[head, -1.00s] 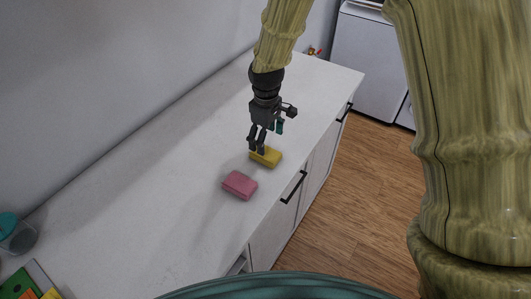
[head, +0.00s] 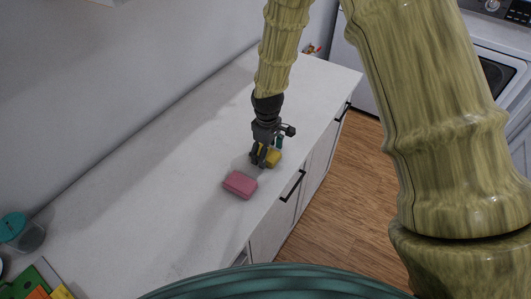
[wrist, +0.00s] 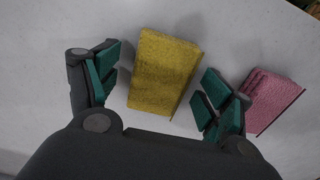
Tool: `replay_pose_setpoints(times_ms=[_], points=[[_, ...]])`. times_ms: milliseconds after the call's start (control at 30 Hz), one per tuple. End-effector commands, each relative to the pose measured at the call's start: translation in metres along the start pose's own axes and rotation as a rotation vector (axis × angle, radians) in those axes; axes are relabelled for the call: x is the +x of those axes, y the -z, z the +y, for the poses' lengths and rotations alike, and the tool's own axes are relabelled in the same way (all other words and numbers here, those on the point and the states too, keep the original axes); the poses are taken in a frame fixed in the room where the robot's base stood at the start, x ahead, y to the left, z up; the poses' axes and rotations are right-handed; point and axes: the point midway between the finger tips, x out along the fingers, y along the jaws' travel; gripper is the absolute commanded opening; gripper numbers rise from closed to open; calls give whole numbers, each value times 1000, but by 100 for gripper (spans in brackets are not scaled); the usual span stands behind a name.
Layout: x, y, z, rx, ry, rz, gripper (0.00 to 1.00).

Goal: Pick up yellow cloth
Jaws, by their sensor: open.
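The yellow cloth (wrist: 163,72) is a thick folded block lying on the white countertop. In the wrist view it sits between the open fingers of my gripper (wrist: 157,93), with a gap on each side. In the head view my gripper (head: 259,161) points down at the yellow cloth (head: 273,159) and covers part of it. I cannot tell exactly how high the fingertips are above the counter.
A pink folded cloth (head: 240,184) lies close by, just beyond the right finger in the wrist view (wrist: 270,99). The white countertop (head: 160,190) is clear around them. A teal-lidded jar (head: 20,232) and colourful items (head: 40,283) stand at the lower left.

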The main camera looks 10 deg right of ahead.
Motion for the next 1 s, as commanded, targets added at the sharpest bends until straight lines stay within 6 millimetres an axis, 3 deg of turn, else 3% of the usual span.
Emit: replay_pose_setpoints(times_ms=[233, 500, 1000], points=[[1, 0, 0, 0, 0, 0, 80], [0, 0, 0, -1, 0, 0, 35], [-7, 1, 0, -1, -1, 1, 35]])
